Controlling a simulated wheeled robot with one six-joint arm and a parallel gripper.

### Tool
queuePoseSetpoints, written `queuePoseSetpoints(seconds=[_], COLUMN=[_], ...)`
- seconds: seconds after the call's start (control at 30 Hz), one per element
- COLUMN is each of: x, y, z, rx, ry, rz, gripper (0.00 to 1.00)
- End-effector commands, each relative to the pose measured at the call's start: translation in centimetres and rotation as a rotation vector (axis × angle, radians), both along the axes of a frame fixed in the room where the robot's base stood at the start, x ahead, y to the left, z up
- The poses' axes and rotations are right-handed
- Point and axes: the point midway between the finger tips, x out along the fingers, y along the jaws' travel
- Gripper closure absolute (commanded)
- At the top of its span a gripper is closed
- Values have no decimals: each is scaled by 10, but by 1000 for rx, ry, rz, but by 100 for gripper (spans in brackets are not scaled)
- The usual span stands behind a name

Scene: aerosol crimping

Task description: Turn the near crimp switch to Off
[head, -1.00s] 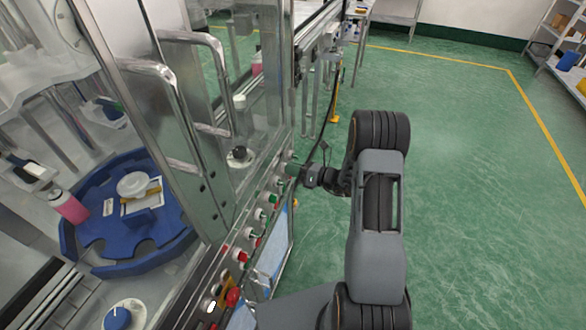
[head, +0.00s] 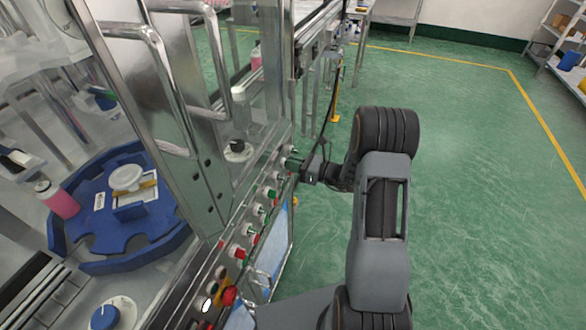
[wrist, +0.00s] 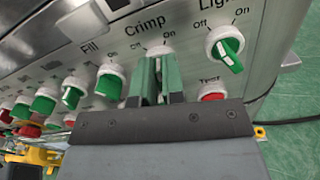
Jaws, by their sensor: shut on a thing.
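The crimp switch (wrist: 160,50) is under the "Crimp" label in the wrist view. Its white collar shows just beyond my fingertips, with "Off" at its left and "On" at its right. My gripper (wrist: 157,75) is shut on its knob, one green-padded finger on each side. The fingers hide most of the knob, so its exact setting is hard to read. In the head view my gripper (head: 295,162) is against the far end of the control panel.
The light switch (wrist: 227,54) is right of my gripper, with the red Test button (wrist: 213,97) below it. The green fill switch (wrist: 109,82) is close on the left. More knobs line the panel. Open green floor (head: 470,180) lies to the right.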

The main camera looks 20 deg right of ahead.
Motion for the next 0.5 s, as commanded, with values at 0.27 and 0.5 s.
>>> queuePoseSetpoints(seconds=[0.27,0.5], x=[-1,-2], y=[1,2], z=[-5,-5], rx=[-154,-271], ry=[-217,-377], rz=[1,0], gripper=[100,100])
